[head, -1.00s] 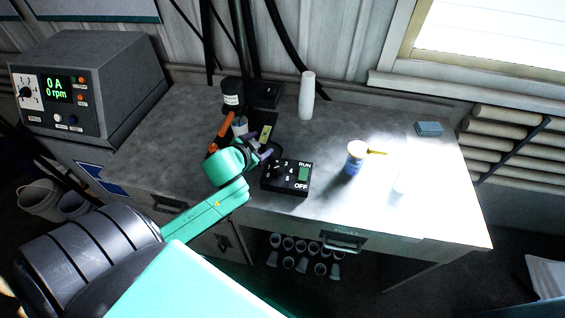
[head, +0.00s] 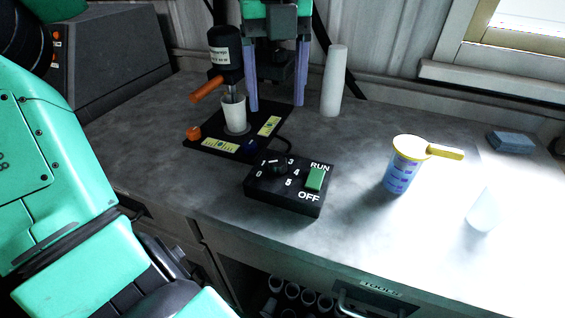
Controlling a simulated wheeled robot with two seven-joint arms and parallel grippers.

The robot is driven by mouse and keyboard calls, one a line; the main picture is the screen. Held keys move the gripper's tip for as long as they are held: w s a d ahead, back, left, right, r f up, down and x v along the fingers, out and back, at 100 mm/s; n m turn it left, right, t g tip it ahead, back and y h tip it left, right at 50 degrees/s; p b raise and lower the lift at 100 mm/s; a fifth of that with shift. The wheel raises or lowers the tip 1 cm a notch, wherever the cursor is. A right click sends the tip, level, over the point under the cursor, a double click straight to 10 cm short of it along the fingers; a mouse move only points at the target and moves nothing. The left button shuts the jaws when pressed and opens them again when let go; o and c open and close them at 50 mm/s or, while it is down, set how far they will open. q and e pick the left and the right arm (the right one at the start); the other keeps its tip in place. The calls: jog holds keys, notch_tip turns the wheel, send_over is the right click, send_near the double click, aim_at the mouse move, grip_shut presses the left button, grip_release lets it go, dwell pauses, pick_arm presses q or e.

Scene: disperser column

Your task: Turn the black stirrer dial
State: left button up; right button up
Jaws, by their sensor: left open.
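The black stirrer dial (head: 277,167) is on top of a black control box (head: 285,203), with numbers around it. I cannot tell exactly which number it points to. A green RUN/OFF switch (head: 315,178) is to its right on the same box. My left gripper (head: 277,107) is at the top middle, pointing down, with its two purple fingers wide apart and nothing between them. It is above and behind the box, apart from the dial. My right gripper is not in view.
Behind the box stands the stirrer (head: 225,52) with an orange handle, over a white cup (head: 233,115) on a black base (head: 193,145). A blue-and-white tub (head: 401,172) with a yellow scoop (head: 443,151) is right of the box. A white cylinder (head: 333,82) stands behind.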

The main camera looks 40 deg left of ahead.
aim_at(278, 161)
pick_arm(q)
notch_tip(278, 161, down, 13)
jog(key=shift+r+b, duration=0.1)
jog(key=shift+b, duration=0.7)
jog(key=shift+c, duration=0.3)
grip_shut()
jog(key=shift+m, duration=0.4)
